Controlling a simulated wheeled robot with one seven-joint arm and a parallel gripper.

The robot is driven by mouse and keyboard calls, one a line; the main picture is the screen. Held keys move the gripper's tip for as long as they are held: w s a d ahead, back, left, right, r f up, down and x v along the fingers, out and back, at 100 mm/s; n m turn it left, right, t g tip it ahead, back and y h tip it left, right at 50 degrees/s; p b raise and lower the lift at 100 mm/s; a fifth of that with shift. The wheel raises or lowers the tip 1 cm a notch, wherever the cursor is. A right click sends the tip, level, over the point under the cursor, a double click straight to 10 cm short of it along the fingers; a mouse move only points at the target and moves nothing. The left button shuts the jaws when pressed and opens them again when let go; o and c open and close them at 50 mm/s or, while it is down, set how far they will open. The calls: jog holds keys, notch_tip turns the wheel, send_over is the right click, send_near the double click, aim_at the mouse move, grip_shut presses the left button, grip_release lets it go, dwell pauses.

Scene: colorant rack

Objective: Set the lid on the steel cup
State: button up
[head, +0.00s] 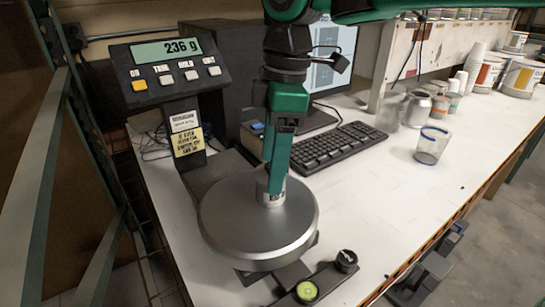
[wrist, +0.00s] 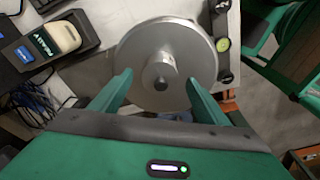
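A small steel cup (head: 272,192) stands on the round steel pan (head: 235,240) of the scale, partly hidden behind my gripper in the head view. In the wrist view the cup (wrist: 161,72) is seen from above near the middle of the pan (wrist: 190,38). A dark round piece (wrist: 160,83) shows at its top; it looks like a lid knob, but I cannot tell how the lid sits. My gripper (wrist: 157,77) is open, with its fingers apart on either side of the cup in that view. Nothing is seen held.
The scale display (head: 167,50) reads 236 g. A keyboard (head: 337,147), a clear cup with a blue rim (head: 431,147) and a silver can (head: 417,108) stand to the right. A bubble level (head: 307,291) is at the front.

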jog(key=shift+r, duration=0.1)
notch_tip(320, 180, up, 7)
jog(key=shift+w+d, duration=0.2)
jog(key=shift+d, duration=0.25)
jog(key=shift+r, duration=0.1)
dwell(0.4)
jog(key=d+f+m, duration=0.6)
jog(key=d+m, duration=0.1)
jog(key=d, duration=0.5)
jog(key=d+f+m, duration=0.5)
jog(key=d+m, duration=0.3)
jog(key=d, duration=0.4)
jog(key=s+d+f+m+h, duration=0.1)
jog(key=s+d+f+m, duration=0.9)
jog(key=s+d, duration=0.4)
jog(key=shift+s+d+f+m, duration=0.15)
jog(key=shift+d+f+m, duration=0.3)
jog(key=shift+d, duration=0.55)
